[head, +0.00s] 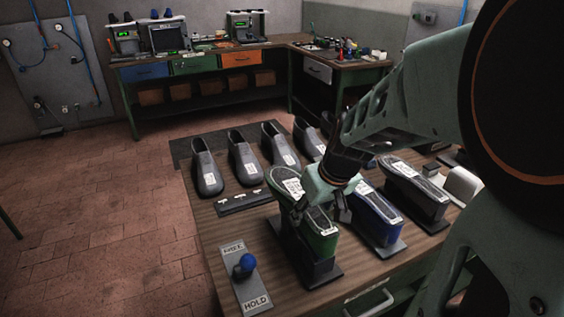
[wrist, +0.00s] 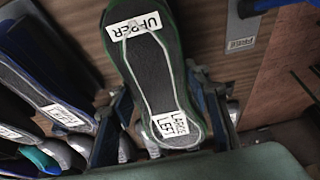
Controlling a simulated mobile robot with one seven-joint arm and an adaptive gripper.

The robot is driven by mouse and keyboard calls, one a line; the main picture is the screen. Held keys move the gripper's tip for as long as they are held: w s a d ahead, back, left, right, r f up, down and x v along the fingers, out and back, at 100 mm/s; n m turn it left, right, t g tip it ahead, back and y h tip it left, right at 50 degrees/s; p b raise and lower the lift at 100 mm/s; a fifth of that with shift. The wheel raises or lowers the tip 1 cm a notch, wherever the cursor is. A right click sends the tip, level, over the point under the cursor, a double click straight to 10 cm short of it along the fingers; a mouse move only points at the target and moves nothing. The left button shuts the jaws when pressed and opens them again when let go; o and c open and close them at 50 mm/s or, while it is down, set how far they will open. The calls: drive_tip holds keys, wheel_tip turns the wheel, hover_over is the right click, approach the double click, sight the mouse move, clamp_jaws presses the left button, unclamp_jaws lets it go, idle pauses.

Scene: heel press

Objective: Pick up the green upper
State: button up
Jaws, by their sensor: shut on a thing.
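The green upper (head: 320,238) is a sole-up shoe part with green sides and white labels. It is at the dark stand (head: 322,272) near the front of the workbench; I cannot tell whether any gap separates them. My gripper (head: 321,208) reaches down from above, with its fingers on both sides of the upper, shut on it. In the wrist view the green upper (wrist: 150,75) fills the middle, its "UPPER" label at the top and a "LEFT" label near my gripper (wrist: 165,122). My wrist hides part of the upper in the head view.
A blue upper (head: 380,214) and a black upper (head: 418,190) stand close to the right. A row of grey shoes (head: 206,170) is behind. A blue-knobbed lever (head: 244,266) on a plate marked "HOLD" is at front left. A far bench (head: 200,65) holds equipment.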

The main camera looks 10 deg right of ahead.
wheel_tip(320, 180, up, 10)
drive_tip(key=p, duration=0.6)
drive_tip(key=shift+p, duration=0.35)
drive_tip(key=shift+r, duration=0.1)
drive_tip(key=shift+r+p, duration=0.6)
drive_tip(key=shift+r, duration=0.35)
